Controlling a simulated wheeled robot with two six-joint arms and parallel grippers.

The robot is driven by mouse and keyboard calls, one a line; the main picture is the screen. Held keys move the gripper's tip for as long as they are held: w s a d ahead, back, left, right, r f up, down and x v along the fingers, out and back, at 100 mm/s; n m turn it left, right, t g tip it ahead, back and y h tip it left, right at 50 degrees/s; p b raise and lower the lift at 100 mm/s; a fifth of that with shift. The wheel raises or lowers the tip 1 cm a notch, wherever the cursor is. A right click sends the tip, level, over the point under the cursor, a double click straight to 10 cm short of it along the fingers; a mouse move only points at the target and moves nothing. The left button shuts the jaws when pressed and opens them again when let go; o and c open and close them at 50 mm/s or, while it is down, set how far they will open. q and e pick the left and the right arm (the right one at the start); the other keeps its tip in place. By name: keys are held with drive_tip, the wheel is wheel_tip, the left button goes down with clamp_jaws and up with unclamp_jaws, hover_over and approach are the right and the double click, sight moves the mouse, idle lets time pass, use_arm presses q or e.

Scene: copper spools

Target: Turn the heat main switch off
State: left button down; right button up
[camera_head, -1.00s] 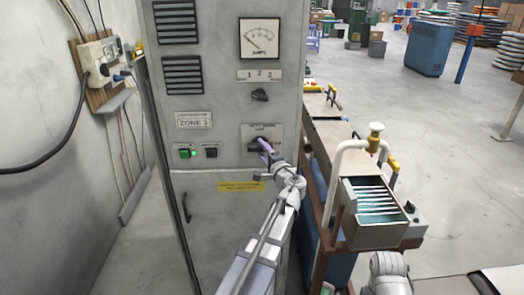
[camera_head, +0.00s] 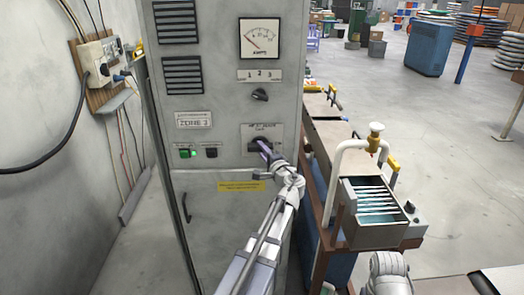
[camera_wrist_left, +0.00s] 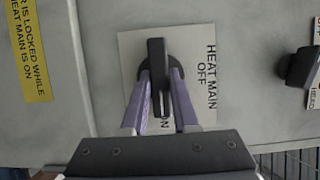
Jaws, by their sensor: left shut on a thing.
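The heat main switch is a black rotary handle (camera_wrist_left: 156,70) on a pale label plate on the grey cabinet (camera_head: 225,240). In the wrist view the plate reads "HEAT MAIN OFF", with "ON" partly hidden by the fingers. The handle lies lengthwise between the purple fingers; in the head view its plate (camera_head: 262,129) shows just above the gripper. My left gripper (camera_head: 263,149) is shut on the handle, one finger along each side. My right gripper is not in view.
A yellow notice (camera_head: 241,186) sits below. A selector (camera_head: 260,95) and ampere meter (camera_head: 260,39) are above. A bench with a finned tray (camera_head: 375,232) stands close on the right.

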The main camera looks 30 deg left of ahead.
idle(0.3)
use_arm(q)
drive_tip(key=shift+s+a+r+n+t+h+p, duration=0.15)
drive_tip(key=shift+n+h+p, duration=1.25)
drive_tip(key=shift+n, duration=0.85)
drive_tip(key=shift+n+t+h+p, duration=0.1)
drive_tip(key=shift+n+h+p, duration=0.95)
drive_tip(key=shift+n+p, duration=0.85)
drive_tip(key=shift+s+a+r+n+t+h+p, duration=0.15)
drive_tip(key=shift+n+h+p, duration=1.1)
drive_tip(key=shift+n, duration=1.3)
drive_tip(key=shift+w, duration=0.1)
drive_tip(key=c, duration=0.7)
unclamp_jaws()
